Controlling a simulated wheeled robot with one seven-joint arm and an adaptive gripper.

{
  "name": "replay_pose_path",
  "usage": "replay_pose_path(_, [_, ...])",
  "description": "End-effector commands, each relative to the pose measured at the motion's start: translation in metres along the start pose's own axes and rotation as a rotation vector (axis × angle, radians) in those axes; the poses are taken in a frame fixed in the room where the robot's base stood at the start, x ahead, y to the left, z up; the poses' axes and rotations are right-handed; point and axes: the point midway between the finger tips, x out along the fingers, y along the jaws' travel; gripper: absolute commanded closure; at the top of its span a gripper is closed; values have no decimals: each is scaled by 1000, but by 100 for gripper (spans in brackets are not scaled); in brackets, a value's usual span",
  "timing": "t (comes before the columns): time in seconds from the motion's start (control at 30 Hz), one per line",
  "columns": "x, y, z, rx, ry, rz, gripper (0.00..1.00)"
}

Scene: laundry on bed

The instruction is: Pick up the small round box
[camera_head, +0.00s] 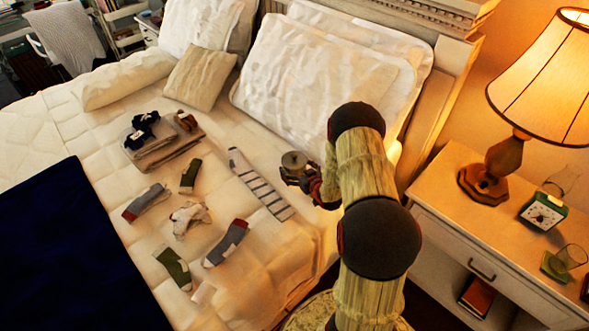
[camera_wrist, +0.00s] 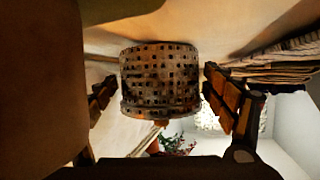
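The small round box (camera_head: 294,161) is a short greyish cylinder with a small knob on its lid, at the bed's right side. In the wrist view, the box (camera_wrist: 160,85) has a dark dotted pattern and appears upside down, with its knob pointing down in the picture. My gripper (camera_head: 301,180) is right at the box. In the wrist view, the fingers of my gripper (camera_wrist: 163,103) stand on either side of the box. Narrow gaps show beside it, so the gripper looks open around it. Whether the box touches the bed is unclear.
Several socks and a folded pile (camera_head: 160,148) lie further left on the bed (camera_head: 75,128). Big pillows (camera_head: 318,75) lie behind. A nightstand (camera_head: 440,170) with a lit lamp (camera_head: 540,80) and clock (camera_head: 543,212) stands right.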

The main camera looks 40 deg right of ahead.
Motion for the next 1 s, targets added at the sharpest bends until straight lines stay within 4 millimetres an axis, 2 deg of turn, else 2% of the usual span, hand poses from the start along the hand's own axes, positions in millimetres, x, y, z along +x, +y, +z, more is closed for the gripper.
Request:
replay_pose_path(0.6, [0, 0, 0, 0, 0, 0, 54])
replay_pose_path(0.87, [0, 0, -1, 0, 0, 0, 54])
replay_pose_path(1.0, [-3, 0, -8, 0, 1, 0, 54])
